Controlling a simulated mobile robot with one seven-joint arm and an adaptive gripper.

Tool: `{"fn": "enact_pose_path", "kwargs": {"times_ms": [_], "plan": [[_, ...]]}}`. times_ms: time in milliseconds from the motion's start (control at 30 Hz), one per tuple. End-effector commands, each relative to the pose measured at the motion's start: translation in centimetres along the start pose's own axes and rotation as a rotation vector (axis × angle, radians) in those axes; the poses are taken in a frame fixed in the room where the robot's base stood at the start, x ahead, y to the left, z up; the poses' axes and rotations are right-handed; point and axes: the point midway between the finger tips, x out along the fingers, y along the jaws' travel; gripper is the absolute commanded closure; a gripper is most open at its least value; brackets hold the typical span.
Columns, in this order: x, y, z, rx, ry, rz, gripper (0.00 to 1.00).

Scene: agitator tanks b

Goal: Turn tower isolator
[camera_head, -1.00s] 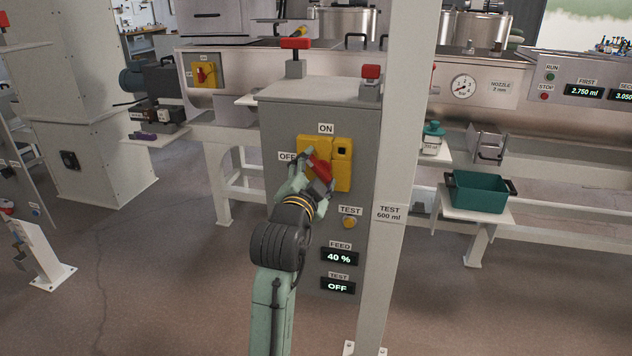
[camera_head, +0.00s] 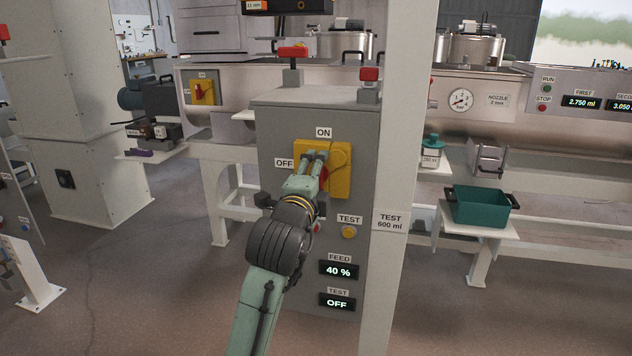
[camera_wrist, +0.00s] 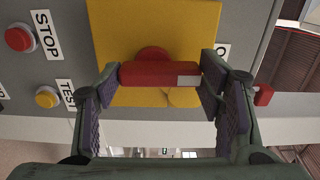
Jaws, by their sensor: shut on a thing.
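The tower isolator is a yellow switch plate (camera_head: 342,181) on the front of a grey cabinet, between an ON label above and an OFF label at left. Its red handle shows only as a small patch (camera_head: 324,174) in the head view, mostly hidden by my gripper (camera_head: 315,158). In the wrist view the red handle (camera_wrist: 150,74) lies crosswise in front of the yellow plate, with a pale patch at one end. My gripper's fingers (camera_wrist: 160,85) are at its two ends, shut on it.
Below the isolator are a yellow TEST button (camera_head: 348,232) and displays reading FEED 40 % and TEST OFF. A white post (camera_head: 402,130) stands close on the cabinet's right. A second yellow isolator (camera_head: 202,90) is at the back left. A green bin (camera_head: 480,207) stands at right.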

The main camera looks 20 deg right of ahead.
Motion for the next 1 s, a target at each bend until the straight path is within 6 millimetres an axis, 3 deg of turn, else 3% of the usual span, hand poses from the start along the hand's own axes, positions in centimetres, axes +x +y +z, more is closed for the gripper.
{"fn": "enact_pose_path", "kwargs": {"times_ms": [567,600,900,1000], "plan": [[0.0,0.07,-0.03,0.037,0.0,0.002,0.66],[0.0,0.07,-0.03,0.037,0.0,0.002,0.38],[0.0,0.03,-0.03,0.035,0.0,0.001,0.18],[0.0,0.02,-0.03,0.035,0.001,0.001,0.18]]}}
